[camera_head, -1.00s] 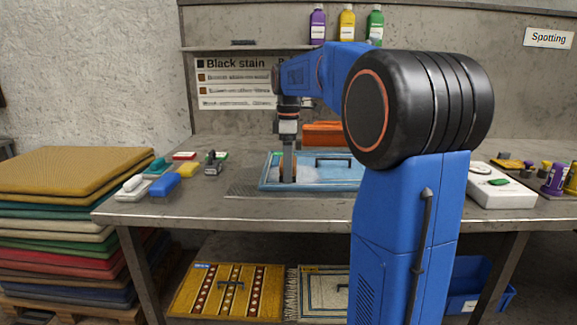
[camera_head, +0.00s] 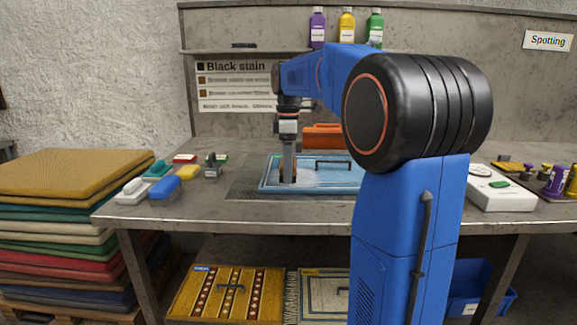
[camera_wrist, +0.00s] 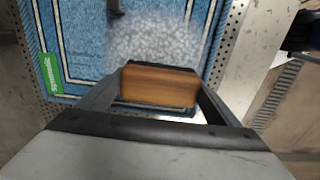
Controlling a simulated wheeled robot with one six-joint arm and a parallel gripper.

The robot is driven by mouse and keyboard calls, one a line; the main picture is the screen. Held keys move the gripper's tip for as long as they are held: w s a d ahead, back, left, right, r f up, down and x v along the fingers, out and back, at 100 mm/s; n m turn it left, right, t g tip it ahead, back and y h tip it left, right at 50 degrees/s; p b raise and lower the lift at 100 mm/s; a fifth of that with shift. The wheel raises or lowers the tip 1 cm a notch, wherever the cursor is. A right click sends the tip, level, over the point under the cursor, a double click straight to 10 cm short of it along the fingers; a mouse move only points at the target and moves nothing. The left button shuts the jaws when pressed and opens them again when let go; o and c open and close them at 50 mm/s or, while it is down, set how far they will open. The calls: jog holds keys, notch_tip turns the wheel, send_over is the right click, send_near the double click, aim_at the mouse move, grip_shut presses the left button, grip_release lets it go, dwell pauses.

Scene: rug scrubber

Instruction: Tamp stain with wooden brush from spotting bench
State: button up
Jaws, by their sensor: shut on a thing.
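My gripper (camera_head: 288,180) points down over the blue rug (camera_head: 322,187) on the bench. In the wrist view my gripper (camera_wrist: 160,88) is shut on the wooden brush (camera_wrist: 160,86), a brown block with a dark strip along its far edge. The brush is over the near edge of a whitish, foamy patch (camera_wrist: 158,45) on the rug (camera_wrist: 85,30). I cannot tell whether the bristles touch the rug. No dark stain shows; the foam and brush may cover it.
Several brushes and blocks, among them a blue one (camera_head: 165,187), lie on the bench's left. A white device (camera_head: 500,192) and bottles stand at right. An orange object (camera_head: 322,136) is behind the rug. Stacked rugs (camera_head: 75,172) stand left of the bench.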

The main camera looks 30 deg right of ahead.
jog(key=shift+f, duration=0.5)
dwell(0.9)
jog(key=shift+r, duration=3.55)
